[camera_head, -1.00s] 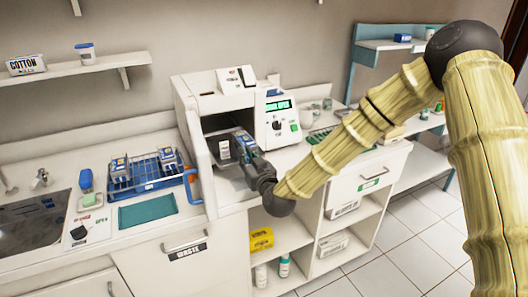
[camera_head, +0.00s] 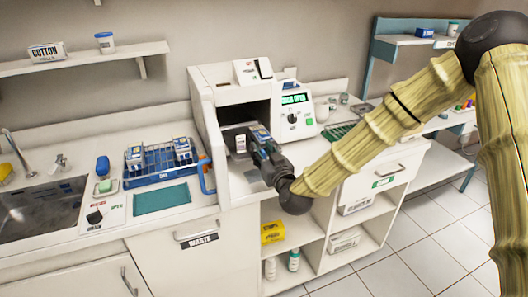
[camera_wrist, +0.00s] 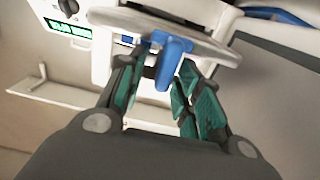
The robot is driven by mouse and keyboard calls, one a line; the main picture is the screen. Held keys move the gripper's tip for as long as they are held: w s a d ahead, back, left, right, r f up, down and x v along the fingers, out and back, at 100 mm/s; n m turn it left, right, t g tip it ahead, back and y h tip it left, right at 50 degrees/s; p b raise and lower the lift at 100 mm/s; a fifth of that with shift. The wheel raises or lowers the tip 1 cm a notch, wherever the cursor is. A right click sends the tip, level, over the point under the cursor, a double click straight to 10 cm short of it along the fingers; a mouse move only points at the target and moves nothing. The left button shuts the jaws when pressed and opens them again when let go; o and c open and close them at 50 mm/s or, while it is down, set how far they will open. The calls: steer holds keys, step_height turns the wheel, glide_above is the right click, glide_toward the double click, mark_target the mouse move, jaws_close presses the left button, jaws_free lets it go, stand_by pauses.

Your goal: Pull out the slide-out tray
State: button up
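The slide-out tray (camera_head: 232,140) is a grey-white tray in the dark opening of the white sterilizer cabinet (camera_head: 203,115), with its front edge at the mouth of the opening. In the wrist view the pale tray rim (camera_wrist: 215,46) crosses the top, with a blue handle (camera_wrist: 170,62) at its middle. My gripper (camera_head: 262,143) is at the front of the tray. The gripper hides part of the tray front in the head view.
The cabinet's open door stands left of the opening. A blue rack (camera_head: 160,178) with boxes and a teal mat (camera_head: 161,199) lie to the left on the counter. A control unit with a green display (camera_head: 294,99) stands right. Open shelves with a yellow box (camera_head: 272,232) are below.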

steer(key=v, duration=1.2)
stand_by(0.3)
steer(key=s+d+f+m+g+h, duration=0.1)
steer(key=s+d+f+g, duration=0.15)
steer(key=s+f, duration=0.45)
steer(key=s+d+f+g+h, duration=0.1)
steer(key=s+f+g, duration=0.15)
steer(key=f, duration=0.85)
steer(key=s+d+f+m+g, duration=0.1)
steer(key=s+f+g, duration=0.25)
steer(key=f, duration=0.55)
steer(key=s+d+f+g+h, duration=0.1)
steer(key=s+d+f, duration=0.3)
steer(key=s, duration=0.4)
steer(key=s+d+f+m+g+h, duration=0.1)
steer(key=s+d+f+g, duration=0.3)
steer(key=s, duration=0.5)
steer(key=s+d+f+m+g+h, duration=0.1)
steer(key=s+d+f+g+h, duration=0.1)
steer(key=s+f, duration=0.4)
steer(key=s+d+g, duration=0.1)
steer(key=s+d, duration=0.1)
steer(key=s, duration=0.1)
steer(key=shift+s+f, duration=0.15)
steer(key=shift+f, duration=0.25)
